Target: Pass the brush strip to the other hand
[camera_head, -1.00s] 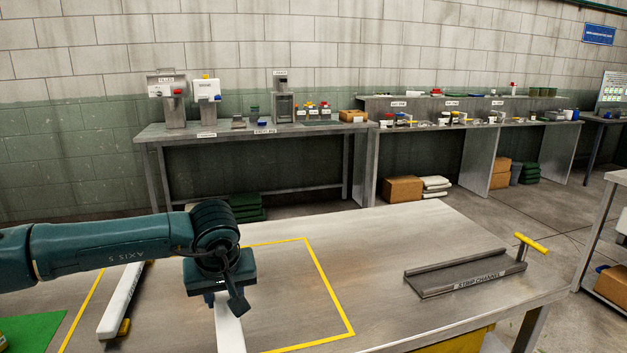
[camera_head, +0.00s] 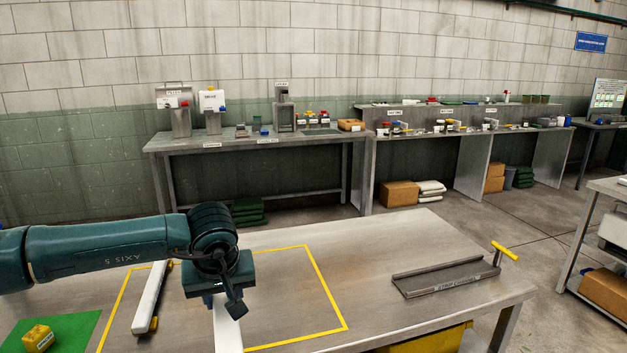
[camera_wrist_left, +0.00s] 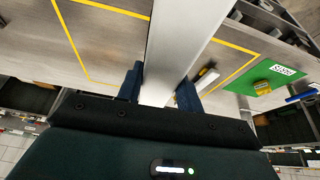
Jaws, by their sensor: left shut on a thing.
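The brush strip (camera_head: 228,326) is a long, flat, pale white strip. My left gripper (camera_head: 222,298) is shut on it above the metal table, and the strip runs out of the bottom of the head view. In the left wrist view the strip (camera_wrist_left: 187,35) passes between the two blue fingers of my left gripper (camera_wrist_left: 160,88), extending away from the palm. Its brush side and far end cannot be made out. My right gripper is not in view.
A white bar with yellow ends (camera_head: 149,298) lies left of my gripper, across a yellow outline (camera_head: 310,262). A green mat (camera_head: 72,330) with a yellow block (camera_head: 38,338) is at lower left. A grey strip channel (camera_head: 445,279) lies at right. The table between is clear.

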